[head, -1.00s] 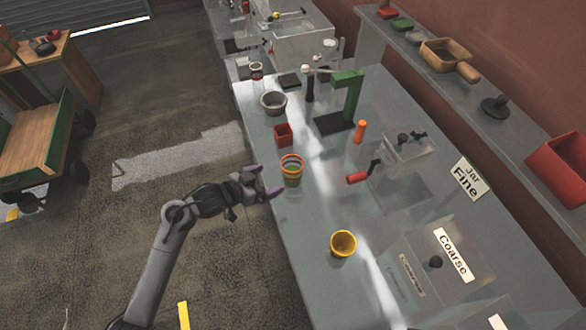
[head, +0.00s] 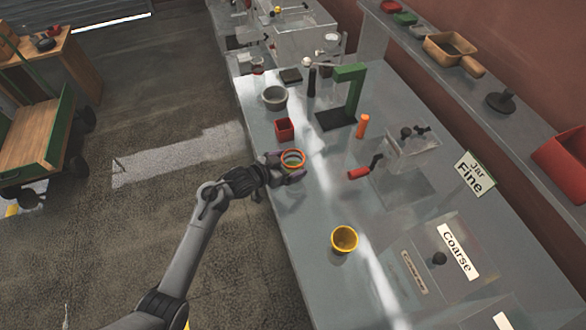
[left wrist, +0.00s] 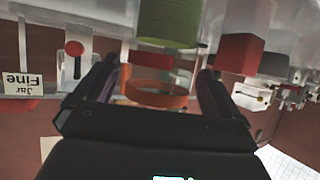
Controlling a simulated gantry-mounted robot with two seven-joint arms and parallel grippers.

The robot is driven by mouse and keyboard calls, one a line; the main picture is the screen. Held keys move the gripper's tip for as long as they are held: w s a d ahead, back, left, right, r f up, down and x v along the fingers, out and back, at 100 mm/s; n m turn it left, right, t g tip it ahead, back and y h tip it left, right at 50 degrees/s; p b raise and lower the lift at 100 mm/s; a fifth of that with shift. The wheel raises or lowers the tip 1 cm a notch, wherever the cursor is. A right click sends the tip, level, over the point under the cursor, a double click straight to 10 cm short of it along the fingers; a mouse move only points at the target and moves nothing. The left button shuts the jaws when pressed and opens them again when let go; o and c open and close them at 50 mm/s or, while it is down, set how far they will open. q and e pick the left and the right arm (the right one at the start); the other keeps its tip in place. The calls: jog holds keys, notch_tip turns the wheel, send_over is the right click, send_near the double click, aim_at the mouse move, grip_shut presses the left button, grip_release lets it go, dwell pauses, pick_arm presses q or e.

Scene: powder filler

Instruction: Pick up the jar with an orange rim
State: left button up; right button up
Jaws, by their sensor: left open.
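The jar with an orange rim (head: 293,156) stands on the grey bench near its left edge in the head view. My left gripper (head: 284,168) is open, its two purple-tipped fingers on either side of the jar. In the left wrist view, which is upside down, the orange rim (left wrist: 157,98) shows between the open fingers (left wrist: 155,80). Whether either finger touches the jar cannot be told. My right gripper is in neither view.
A red square box (head: 284,129) stands just behind the jar, with a grey bowl (head: 274,98) beyond. A yellow cup (head: 344,239) stands nearer the front. A red-handled crank (head: 358,174) and a green stand (head: 350,95) are to the right. Bench between jar and cup is clear.

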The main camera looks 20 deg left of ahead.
pick_arm(q)
jog(key=shift+x, duration=1.05)
jog(key=shift+c, duration=0.5)
jog(key=c, duration=1)
jog(key=shift+c, duration=0.2)
